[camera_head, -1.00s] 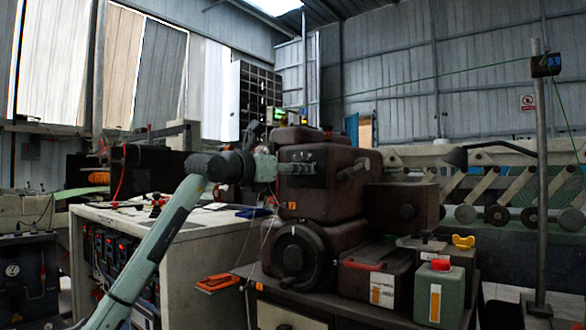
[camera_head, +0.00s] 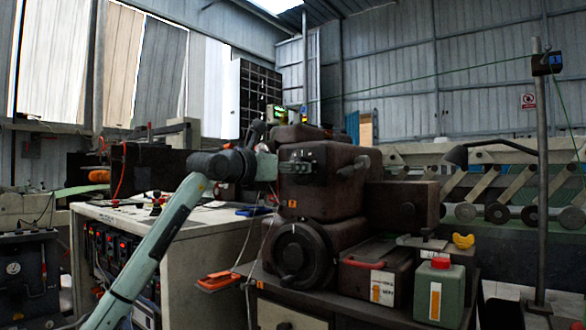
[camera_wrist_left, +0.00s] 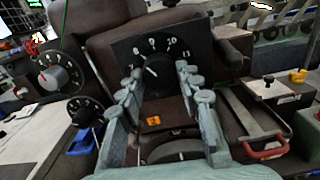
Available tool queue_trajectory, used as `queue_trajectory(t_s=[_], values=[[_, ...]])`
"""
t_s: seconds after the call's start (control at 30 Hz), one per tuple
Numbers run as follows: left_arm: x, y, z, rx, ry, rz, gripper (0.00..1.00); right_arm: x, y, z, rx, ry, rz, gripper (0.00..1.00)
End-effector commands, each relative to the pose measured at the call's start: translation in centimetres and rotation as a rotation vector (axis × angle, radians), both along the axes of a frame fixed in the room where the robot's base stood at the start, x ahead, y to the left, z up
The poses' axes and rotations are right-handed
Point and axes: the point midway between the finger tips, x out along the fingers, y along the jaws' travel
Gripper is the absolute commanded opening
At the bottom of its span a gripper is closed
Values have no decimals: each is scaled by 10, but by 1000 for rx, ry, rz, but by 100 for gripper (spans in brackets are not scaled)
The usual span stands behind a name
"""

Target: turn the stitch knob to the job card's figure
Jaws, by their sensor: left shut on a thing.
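The stitch knob (camera_wrist_left: 158,74) is a dark round knob on a black dial plate (camera_wrist_left: 125,48) with white figures. In the left wrist view its white pointer line leans up and left, near the 8. My left gripper (camera_wrist_left: 160,86) has a finger on either side of the knob and is shut on it. In the head view my left gripper (camera_head: 298,166) reaches the front of the brown sewing head (camera_head: 336,200), and its fingers hide most of the knob. No job card can be made out with a readable figure. My right gripper is not in view.
A smaller dial with a grey knob (camera_wrist_left: 54,78) and a dark knob (camera_wrist_left: 84,112) sit left of the plate. Below the head are a black handwheel (camera_head: 300,255), a green can with red cap (camera_head: 438,290) and an orange-handled tool (camera_head: 218,281). A post (camera_head: 541,190) stands right.

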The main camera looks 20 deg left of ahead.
Motion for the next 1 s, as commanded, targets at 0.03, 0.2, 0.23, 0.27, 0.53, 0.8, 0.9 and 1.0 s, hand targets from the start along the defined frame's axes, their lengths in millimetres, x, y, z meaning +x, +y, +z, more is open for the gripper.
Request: queue_trajectory(t_s=[0.03, 0.2, 0.23, 0.27, 0.53, 0.8, 0.9, 1.0], values=[[0, 0, 0, 16, -5, -1, 6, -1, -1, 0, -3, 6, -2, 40], [0, 1, 1, 107, -38, 1, 6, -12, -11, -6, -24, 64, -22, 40], [0, 1, 1, 130, -45, 1, 6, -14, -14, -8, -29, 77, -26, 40], [0, 0, 1, 152, -53, 1, 6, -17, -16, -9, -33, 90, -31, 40], [0, 1, 1, 386, -139, 1, 6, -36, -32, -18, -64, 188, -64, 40], [0, 1, 1, 627, -225, -1, 6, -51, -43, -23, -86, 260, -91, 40], [0, 2, 1, 717, -259, 0, 6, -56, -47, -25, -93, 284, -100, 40], [1, 2, 1, 806, -291, 0, 6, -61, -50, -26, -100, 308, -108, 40]])
